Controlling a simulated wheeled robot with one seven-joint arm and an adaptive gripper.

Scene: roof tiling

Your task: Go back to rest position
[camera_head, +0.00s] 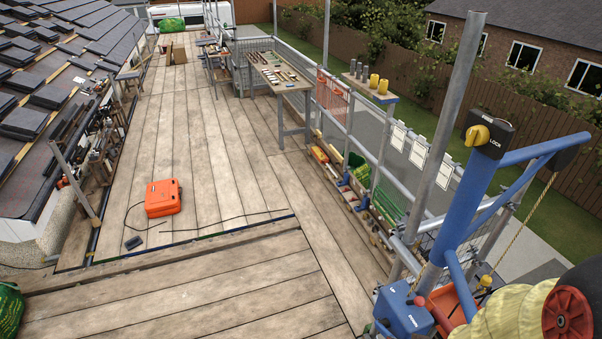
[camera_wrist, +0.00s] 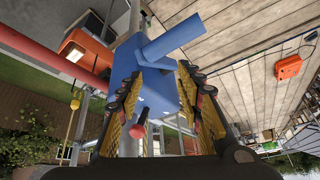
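My gripper (camera_wrist: 160,78) shows in the wrist view with its two black and yellow fingers spread apart. Nothing is held between them. A blue hoist box (camera_wrist: 150,92) is behind and between the fingers, and a red knob (camera_wrist: 139,131) shows in the gap. I cannot tell whether a finger touches the box. The same blue box (camera_head: 402,315) stands at the lower right of the head view, with its red knob (camera_head: 419,301) on top. I cannot make out my gripper in the head view.
A blue hoist post (camera_head: 462,208) with a yellow lock switch (camera_head: 478,135) rises at right, beside a scaffold pole (camera_head: 452,130). An orange case (camera_head: 163,198) lies on the plank deck (camera_head: 225,150). A worktable (camera_head: 279,75) stands farther back. The deck's middle is mostly clear.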

